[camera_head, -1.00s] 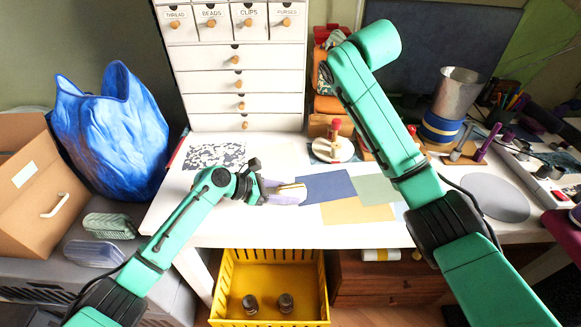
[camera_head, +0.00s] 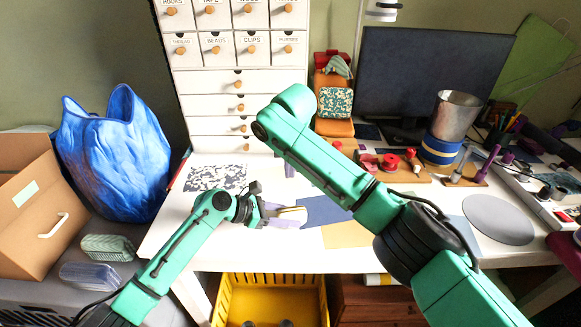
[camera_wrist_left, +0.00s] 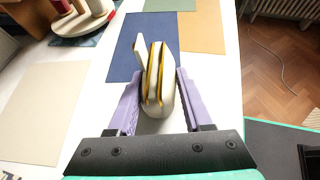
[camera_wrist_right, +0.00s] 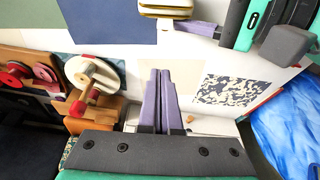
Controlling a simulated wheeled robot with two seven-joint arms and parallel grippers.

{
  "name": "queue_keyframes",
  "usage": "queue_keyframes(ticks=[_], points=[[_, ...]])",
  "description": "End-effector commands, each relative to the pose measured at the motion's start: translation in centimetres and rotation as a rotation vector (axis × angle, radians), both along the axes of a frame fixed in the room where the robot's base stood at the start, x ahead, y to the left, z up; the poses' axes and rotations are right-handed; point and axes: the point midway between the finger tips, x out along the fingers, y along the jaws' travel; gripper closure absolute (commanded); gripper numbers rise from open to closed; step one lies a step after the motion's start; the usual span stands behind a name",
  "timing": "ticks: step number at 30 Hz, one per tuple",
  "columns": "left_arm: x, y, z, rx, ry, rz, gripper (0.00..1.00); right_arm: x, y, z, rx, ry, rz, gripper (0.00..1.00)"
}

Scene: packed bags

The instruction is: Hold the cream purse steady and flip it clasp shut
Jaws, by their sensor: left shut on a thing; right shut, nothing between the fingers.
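The cream purse (camera_wrist_left: 158,82) stands on edge between the purple fingers of my left gripper (camera_head: 275,212), which is shut on it. Gold rims line its mouth, and a cream flap (camera_wrist_left: 138,53) sticks out beside them, apart from the body at its tip. In the head view the purse (camera_head: 291,213) is small and partly covered by the fingers. In the right wrist view only its edge (camera_wrist_right: 166,8) shows at the top. My right gripper (camera_wrist_right: 165,92) is shut and empty, apart from the purse. In the head view its purple tip (camera_head: 289,169) shows behind my right forearm.
Flat blue (camera_head: 322,211) and tan (camera_head: 346,234) sheets lie beside the purse, and a patterned sheet (camera_head: 216,178) lies behind my left arm. The drawer cabinet (camera_head: 240,104) stands close behind. A round wooden stand (camera_wrist_right: 95,76) is near my right gripper. A yellow crate (camera_head: 268,295) is below.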

Motion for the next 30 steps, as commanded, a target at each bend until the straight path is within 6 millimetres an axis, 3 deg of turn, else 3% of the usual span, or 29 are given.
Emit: queue_keyframes(ticks=[8, 21, 30], points=[[-0.1, -0.1, -0.2, 0.001, 0.004, -0.002, 0.81, 1.5, 0.2, -5.0, -0.002, 0.002, -0.001, 1.0], [-0.1, 0.0, -0.2, 0.001, 0.004, -0.002, 0.81, -2.2, -0.3, -4.9, 0.001, -0.001, 0.001, 1.0], [-0.1, 0.0, -0.2, 0.001, 0.004, -0.002, 0.81, -2.4, -0.3, -4.9, 0.001, -0.001, 0.0, 1.0]])
